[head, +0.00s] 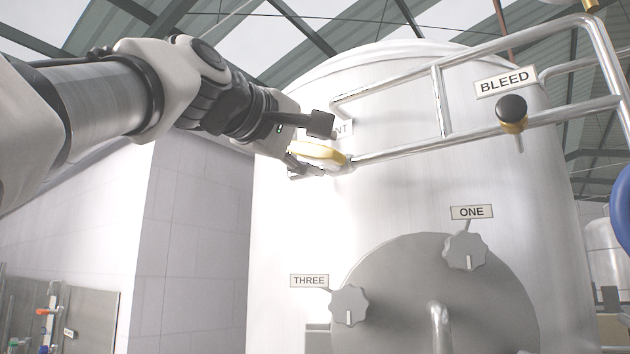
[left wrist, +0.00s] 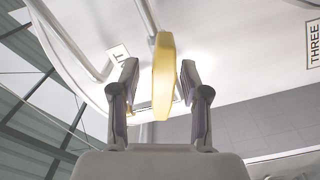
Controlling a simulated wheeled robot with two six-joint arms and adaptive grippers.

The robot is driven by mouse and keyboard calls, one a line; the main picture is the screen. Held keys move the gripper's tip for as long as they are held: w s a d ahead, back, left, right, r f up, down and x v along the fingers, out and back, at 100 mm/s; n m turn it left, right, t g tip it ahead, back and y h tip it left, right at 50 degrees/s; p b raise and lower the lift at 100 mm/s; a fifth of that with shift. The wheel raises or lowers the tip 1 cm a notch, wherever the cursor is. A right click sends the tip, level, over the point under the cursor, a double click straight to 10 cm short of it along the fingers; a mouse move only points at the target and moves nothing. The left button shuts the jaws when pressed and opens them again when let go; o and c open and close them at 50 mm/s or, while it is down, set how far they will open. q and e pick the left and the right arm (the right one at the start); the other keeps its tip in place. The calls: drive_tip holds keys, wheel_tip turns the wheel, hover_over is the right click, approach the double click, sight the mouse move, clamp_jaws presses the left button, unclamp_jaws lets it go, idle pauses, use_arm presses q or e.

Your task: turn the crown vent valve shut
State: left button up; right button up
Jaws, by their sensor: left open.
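The crown vent valve has a yellow lever handle (head: 318,152) at the left end of a steel pipe on the tank, beside a partly hidden label ending in "NT" (head: 343,128). In the left wrist view the yellow handle (left wrist: 163,77) stands upright between the two fingers. My left gripper (head: 305,160) is at the handle; it also shows in the left wrist view (left wrist: 160,85) with its fingers apart, one on each side, and gaps to the handle. The valve body is mostly hidden. My right gripper is not in view.
Steel pipes (head: 440,100) run in front of the large tank (head: 290,230). A black-knobbed valve (head: 511,110) hangs near the "BLEED" label (head: 505,82). Knobs by "ONE" (head: 465,251) and "THREE" (head: 349,304) sit lower on a grey round plate (head: 430,280). A pale wall (head: 195,220) stands left.

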use_arm(q)
drive_tip(key=shift+w+a, duration=0.15)
clamp_jaws()
drive_tip(key=shift+m, duration=0.3)
drive_tip(key=m+b, duration=0.1)
drive_tip(key=m, duration=0.5)
drive_tip(key=shift+f, duration=0.1)
drive_tip(key=m, duration=0.6)
drive_tip(key=shift+w+a+m+b, duration=0.1)
drive_tip(key=shift+a+m+b, duration=0.05)
drive_tip(key=shift+m+b, duration=0.15)
